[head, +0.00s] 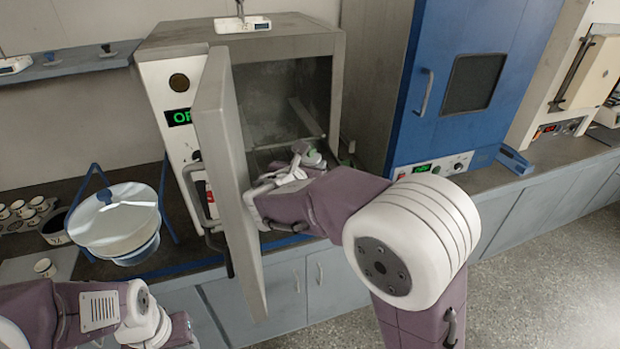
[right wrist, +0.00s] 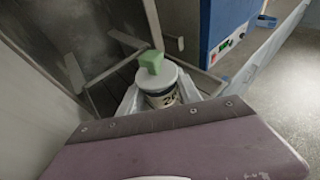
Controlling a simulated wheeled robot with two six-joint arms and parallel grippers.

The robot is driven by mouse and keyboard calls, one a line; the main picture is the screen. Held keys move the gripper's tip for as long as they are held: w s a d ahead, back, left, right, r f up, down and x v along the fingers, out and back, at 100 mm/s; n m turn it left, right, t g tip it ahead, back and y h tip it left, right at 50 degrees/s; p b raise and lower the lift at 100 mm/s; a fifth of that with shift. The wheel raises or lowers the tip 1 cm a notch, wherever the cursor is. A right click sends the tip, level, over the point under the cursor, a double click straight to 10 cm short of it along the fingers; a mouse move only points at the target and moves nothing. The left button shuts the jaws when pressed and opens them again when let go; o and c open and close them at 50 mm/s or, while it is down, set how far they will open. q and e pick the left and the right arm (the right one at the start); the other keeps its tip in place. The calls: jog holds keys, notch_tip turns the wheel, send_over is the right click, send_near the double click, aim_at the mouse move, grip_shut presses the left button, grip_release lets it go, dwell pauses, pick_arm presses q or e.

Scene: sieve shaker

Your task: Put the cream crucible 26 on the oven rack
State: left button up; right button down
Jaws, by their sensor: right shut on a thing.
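The cream crucible (right wrist: 162,98) has a dark number label, partly hidden, that starts with a 2. It wears a white lid with a green knob (right wrist: 151,62). My right gripper (head: 303,163) is shut on the crucible, reaching through the open front of the grey oven (head: 300,45). In the right wrist view the white fingers stand on both sides of the crucible, which looks upright. The oven rack (right wrist: 118,76) shows as bars around and beyond the crucible; I cannot tell whether they touch. My left arm's end is at the lower left in the head view; its fingertips are unclear.
The oven door (head: 226,180) stands open, left of my right arm. A blue oven (head: 447,85) stands to the right. A lidded glass vessel (head: 118,220) and several small crucibles (head: 30,207) are at the left. A small scale (head: 242,24) sits on the grey oven.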

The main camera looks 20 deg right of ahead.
notch_tip(320, 180, down, 4)
jog(key=shift+r+b, duration=0.1)
jog(key=shift+b, duration=0.3)
jog(key=shift+w, duration=0.1)
jog(key=shift+f, duration=0.2)
jog(key=shift+f, duration=0.15)
jog(key=c, duration=0.8)
grip_release()
jog(key=shift+c, duration=0.2)
